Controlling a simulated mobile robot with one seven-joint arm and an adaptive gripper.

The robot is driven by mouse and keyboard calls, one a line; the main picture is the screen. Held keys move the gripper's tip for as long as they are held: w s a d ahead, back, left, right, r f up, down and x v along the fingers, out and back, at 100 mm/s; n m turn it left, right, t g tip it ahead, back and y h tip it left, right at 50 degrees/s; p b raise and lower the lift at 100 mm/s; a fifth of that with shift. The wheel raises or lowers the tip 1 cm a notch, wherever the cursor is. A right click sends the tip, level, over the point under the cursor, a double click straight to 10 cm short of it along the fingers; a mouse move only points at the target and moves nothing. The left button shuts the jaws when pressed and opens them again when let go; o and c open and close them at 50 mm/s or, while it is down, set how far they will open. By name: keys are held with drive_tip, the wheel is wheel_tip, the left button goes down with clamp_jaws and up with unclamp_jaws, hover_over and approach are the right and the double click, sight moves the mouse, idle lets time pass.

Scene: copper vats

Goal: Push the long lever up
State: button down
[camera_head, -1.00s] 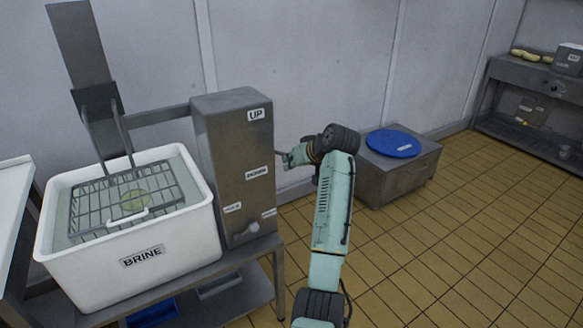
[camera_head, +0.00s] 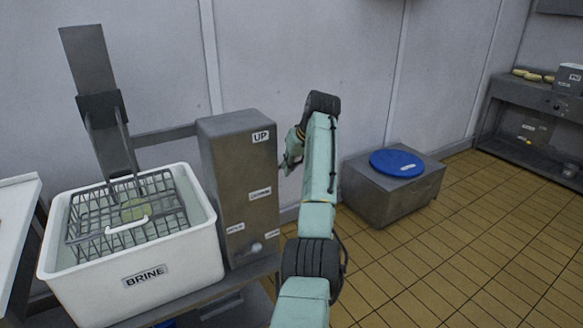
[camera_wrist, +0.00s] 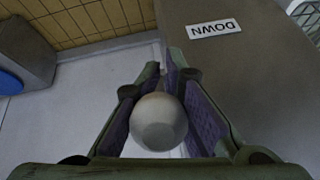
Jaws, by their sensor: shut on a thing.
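A grey metal box (camera_head: 238,185) carries an "UP" label (camera_head: 261,136) at its top and a "DOWN" label (camera_wrist: 214,28), which shows upside down in the wrist view. The long lever's pale round knob (camera_wrist: 158,121) sits between the fingers of my gripper (camera_wrist: 165,85), beside the box wall. My gripper is shut on this knob. In the head view my gripper (camera_head: 288,163) is at the right side of the box, below the "UP" label; my arm partly hides it, and the lever is hard to make out there.
A wire basket (camera_head: 105,222) hangs from a bracket in a white "BRINE" tub (camera_head: 140,285), holding a round yellowish thing. A small knob (camera_head: 256,247) is low on the box front. A low metal block (camera_head: 395,200) with a blue disc (camera_head: 397,163) stands right. Tiled floor is clear.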

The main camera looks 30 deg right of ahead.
drive_tip(key=shift+d+r, duration=0.15)
drive_tip(key=shift+r, duration=0.05)
drive_tip(key=c, duration=1.8)
unclamp_jaws()
drive_tip(key=shift+o, duration=0.7)
drive_tip(key=shift+f, duration=0.15)
drive_tip(key=a+v, duration=0.1)
drive_tip(key=v, duration=1.1)
drive_tip(key=shift+d, duration=0.45)
